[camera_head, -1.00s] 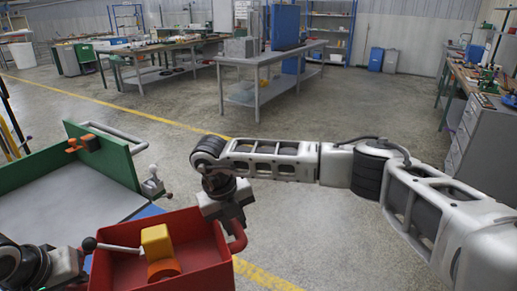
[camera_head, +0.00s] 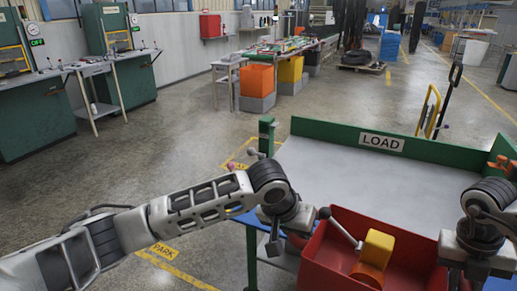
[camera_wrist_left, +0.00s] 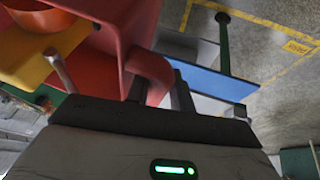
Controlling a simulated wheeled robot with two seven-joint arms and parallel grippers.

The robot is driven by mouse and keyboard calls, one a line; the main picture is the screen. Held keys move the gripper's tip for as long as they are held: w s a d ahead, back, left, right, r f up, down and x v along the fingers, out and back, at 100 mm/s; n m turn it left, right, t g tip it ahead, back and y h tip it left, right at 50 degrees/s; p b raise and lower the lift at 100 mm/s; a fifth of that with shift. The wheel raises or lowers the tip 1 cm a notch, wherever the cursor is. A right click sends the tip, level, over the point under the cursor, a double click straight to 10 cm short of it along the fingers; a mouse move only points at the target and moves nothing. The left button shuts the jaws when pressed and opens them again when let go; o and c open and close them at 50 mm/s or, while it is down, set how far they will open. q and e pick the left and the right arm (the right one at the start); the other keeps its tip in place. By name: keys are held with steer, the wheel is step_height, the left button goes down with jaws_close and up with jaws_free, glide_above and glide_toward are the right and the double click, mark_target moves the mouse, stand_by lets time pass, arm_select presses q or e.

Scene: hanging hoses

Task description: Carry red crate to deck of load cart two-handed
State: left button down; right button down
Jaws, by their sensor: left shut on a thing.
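The red crate (camera_head: 335,262) is at the bottom right of the head view, with a yellow block (camera_head: 377,246), an orange round piece (camera_head: 367,275) and a dark-knobbed rod (camera_head: 343,229) at it. My left gripper (camera_head: 281,232) is at its left end, shut on it; the left wrist view shows the red handle (camera_wrist_left: 150,72) by the fingers. My right gripper (camera_head: 478,252) is at the crate's right end; its fingers are hidden. The load cart's grey deck (camera_head: 350,180) lies beyond the crate, which overlaps its near edge in the picture. Whether they touch is unclear.
A green wall (camera_head: 310,127) with a LOAD sign (camera_head: 382,142) backs the deck. A green post (camera_head: 266,136) stands at its left corner. An orange clamp-like part (camera_head: 501,164) is at the right. Open floor (camera_head: 180,145) lies left of the cart.

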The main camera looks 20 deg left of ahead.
arm_select(q)
steer(key=shift+d+r, duration=0.1)
steer(key=shift+d, duration=0.15)
arm_select(e)
steer(key=shift+a+r, duration=0.1)
steer(key=shift+a, duration=0.25)
